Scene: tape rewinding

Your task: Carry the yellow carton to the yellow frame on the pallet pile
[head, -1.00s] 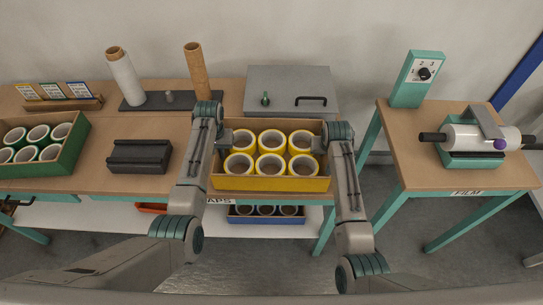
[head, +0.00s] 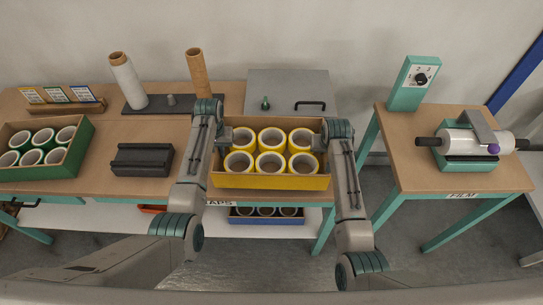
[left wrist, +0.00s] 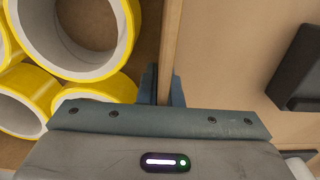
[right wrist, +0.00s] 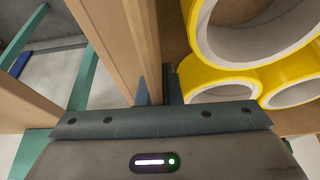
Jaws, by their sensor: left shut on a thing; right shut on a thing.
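The yellow carton (head: 272,181), an open box with a yellow front and brown inside, holds several yellow-rimmed rolls. In the head view it is in front of me at the bench's right end. My left gripper (head: 226,136) is shut on its left wall, and the fingers (left wrist: 163,86) straddle that wall in the left wrist view. My right gripper (head: 319,143) is shut on its right wall; the fingers (right wrist: 158,86) show at that wall in the right wrist view. The carton looks level. The yellow frame and pallet pile are not in view.
The brown bench (head: 110,179) holds a green carton (head: 77,150), a black block (head: 142,159), upright rolls (head: 128,80) and a grey lidded box (head: 288,90). A blue bin (head: 266,215) is below. The film table (head: 465,175) stands right, past a floor gap.

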